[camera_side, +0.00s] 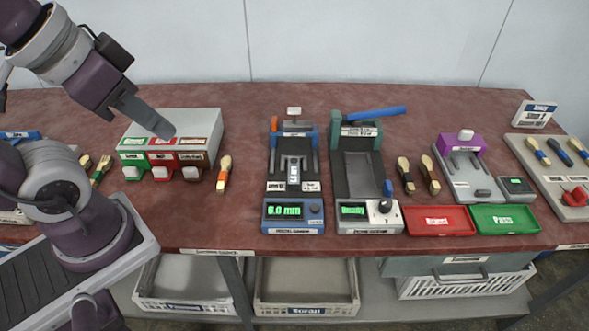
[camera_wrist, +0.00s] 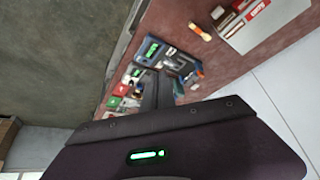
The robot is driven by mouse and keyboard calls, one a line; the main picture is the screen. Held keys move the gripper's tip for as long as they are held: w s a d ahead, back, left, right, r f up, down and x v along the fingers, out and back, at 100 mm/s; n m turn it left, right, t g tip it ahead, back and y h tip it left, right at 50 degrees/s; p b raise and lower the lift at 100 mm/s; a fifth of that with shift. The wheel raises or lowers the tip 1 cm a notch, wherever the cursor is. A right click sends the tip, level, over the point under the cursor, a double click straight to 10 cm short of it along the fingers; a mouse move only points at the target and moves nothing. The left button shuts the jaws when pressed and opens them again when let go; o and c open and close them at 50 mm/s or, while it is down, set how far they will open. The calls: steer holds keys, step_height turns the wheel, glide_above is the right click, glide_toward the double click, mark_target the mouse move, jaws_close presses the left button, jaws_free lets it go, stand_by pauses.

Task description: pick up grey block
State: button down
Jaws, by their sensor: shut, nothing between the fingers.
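A small dark grey block (camera_side: 483,193) lies at the front of the light grey base of the purple-backed fixture (camera_side: 463,145), right of centre in the side view. It is too small for me to tell its exact shape. My gripper (camera_side: 165,129) is shut and empty, high at the left, in front of the grey three-slot dispenser (camera_side: 190,122) in the picture and far left of the block. In the wrist view my dark fingers (camera_wrist: 156,88) lie together in the middle. I cannot pick out the grey block in that view.
A blue press (camera_side: 293,216) and a green-backed press (camera_side: 357,165) stand mid-table, between my gripper and the block. A red tray (camera_side: 440,208) and a green tray (camera_side: 503,206) sit near the front edge. Bare red tabletop (camera_side: 400,110) shows behind.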

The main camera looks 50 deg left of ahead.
mark_target(294, 170)
stand_by(0.4)
steer(key=c, duration=1)
jaws_free()
steer(key=shift+f, duration=0.1)
steer(key=w+a+f+m+g+y, duration=0.4)
steer(key=w+a+f+m+y, duration=0.25)
steer(key=w+f+m, duration=0.35)
steer(key=w+d+f+m+t+y, duration=0.1)
steer(key=w+d+f+m+t, duration=0.1)
steer(key=w+d+f+m, duration=0.1)
steer(key=w+d+f+m+t+y, duration=0.1)
steer(key=w+d+f+m+t, duration=0.2)
steer(key=w+f+m, duration=0.3)
steer(key=w+d+f+m+t+y, duration=0.1)
steer(key=w+d+f+m+t, duration=0.1)
steer(key=f+m, duration=0.5)
steer(key=shift+w+d+f+m+t, duration=0.2)
steer(key=shift+w+d+f, duration=0.1)
steer(key=shift+w+f, duration=0.25)
steer(key=shift+w+d+f+m+t, duration=0.25)
steer(key=shift+w+f, duration=0.1)
steer(key=shift+w, duration=0.35)
steer(key=x, duration=0.7)
steer(key=shift+s+a+f, duration=0.1)
steer(key=shift+s+f, duration=0.05)
steer(key=shift+f, duration=0.05)
